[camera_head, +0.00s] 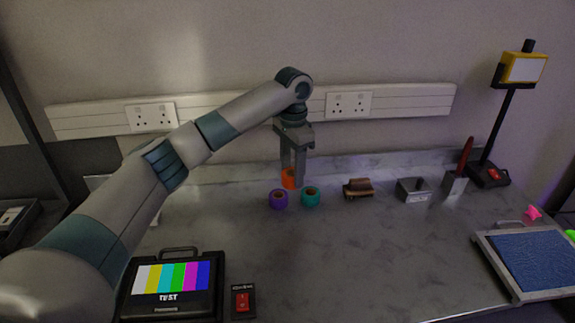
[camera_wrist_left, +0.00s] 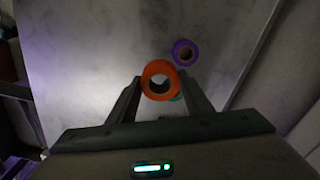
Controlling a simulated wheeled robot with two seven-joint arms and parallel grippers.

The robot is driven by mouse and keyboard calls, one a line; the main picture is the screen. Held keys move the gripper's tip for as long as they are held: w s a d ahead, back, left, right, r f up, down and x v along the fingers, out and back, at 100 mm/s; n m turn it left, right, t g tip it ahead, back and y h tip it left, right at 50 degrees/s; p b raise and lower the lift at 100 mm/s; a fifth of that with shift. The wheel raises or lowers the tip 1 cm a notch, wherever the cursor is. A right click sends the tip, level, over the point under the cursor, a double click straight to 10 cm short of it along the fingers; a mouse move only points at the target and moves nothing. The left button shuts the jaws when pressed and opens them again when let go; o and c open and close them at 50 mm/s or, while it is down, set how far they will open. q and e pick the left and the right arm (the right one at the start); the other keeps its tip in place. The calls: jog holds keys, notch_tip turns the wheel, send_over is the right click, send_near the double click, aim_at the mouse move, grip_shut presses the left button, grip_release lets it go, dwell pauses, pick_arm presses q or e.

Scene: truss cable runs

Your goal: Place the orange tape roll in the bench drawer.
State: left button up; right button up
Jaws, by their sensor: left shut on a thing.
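The orange tape roll (camera_head: 289,178) is between the fingers of my left gripper (camera_head: 293,175), near the back of the grey bench. In the left wrist view the orange roll (camera_wrist_left: 160,66) shows ring-on between the fingertips (camera_wrist_left: 160,88), and the gripper is shut on it. I cannot tell whether the roll touches the bench top. A purple roll (camera_head: 278,199) and a teal roll (camera_head: 310,196) stand on the bench just in front of it. The bench drawer is not recognisable in either view. My right gripper is not in view.
A brown brush-like block (camera_head: 358,188), a grey box (camera_head: 414,191), a red-handled tool in a holder (camera_head: 457,180) and a lamp (camera_head: 497,120) stand to the right. A blue-topped tray (camera_head: 540,262) is at front right. A test monitor (camera_head: 172,285) and red switch box (camera_head: 242,300) are at front left. The middle bench is clear.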

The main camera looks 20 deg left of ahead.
pick_arm(q)
jog(key=s+d+f+n, duration=0.2)
jog(key=s+d+n, duration=0.1)
jog(key=s, duration=1)
jog(key=s+d+f+n, duration=0.2)
jog(key=s+d+n, duration=0.2)
jog(key=s, duration=0.9)
jog(key=shift+d, duration=0.4)
jog(key=shift+w+d+f, duration=0.1)
